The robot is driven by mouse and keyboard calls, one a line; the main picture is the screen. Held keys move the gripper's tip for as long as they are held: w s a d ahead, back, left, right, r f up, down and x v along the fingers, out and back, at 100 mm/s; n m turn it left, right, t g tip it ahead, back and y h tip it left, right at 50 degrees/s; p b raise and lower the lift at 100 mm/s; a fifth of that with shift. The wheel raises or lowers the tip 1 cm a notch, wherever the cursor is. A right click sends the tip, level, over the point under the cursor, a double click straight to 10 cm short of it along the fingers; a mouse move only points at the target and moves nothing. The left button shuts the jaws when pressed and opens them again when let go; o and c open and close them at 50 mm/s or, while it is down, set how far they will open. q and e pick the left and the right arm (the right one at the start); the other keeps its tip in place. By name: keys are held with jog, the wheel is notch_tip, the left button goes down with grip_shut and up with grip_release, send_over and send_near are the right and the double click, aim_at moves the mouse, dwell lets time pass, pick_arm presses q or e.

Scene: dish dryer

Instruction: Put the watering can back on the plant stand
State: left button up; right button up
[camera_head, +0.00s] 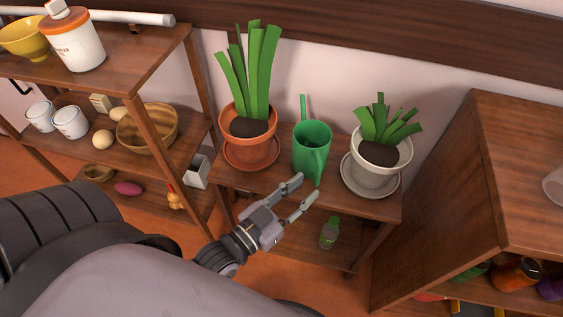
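The green watering can (312,141) stands upright on the top shelf of the wooden plant stand (231,180), between two potted plants. Its thin spout points up at the back and its handle faces me. My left gripper (303,193) is open, just in front of the can at the stand's front edge. Its fingertips are close to the handle's lower end; I cannot tell whether they touch it. Nothing shows between the fingers. My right gripper is not in view.
A terracotta pot (247,139) stands left of the can, and a white pot (381,165) right of it. A small green bottle (329,233) is on the lower shelf. Wooden shelving (149,60) with dishes is at left, and a wooden cabinet (460,170) at right.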

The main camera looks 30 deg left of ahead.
pick_arm(q)
jog(key=s+a+f+n+g+y, duration=0.1)
jog(key=s+a+f+g+y, duration=0.3)
jog(key=s+f+g, duration=0.6)
jog(key=s+a+g, duration=0.1)
jog(key=g, duration=0.3)
jog(key=shift+s+f+y+p, duration=0.2)
jog(key=shift+f+y+p, duration=0.1)
jog(key=shift+f+y, duration=0.1)
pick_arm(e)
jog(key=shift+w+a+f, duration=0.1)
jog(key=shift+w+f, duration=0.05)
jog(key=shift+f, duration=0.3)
pick_arm(q)
jog(key=shift+a, duration=0.1)
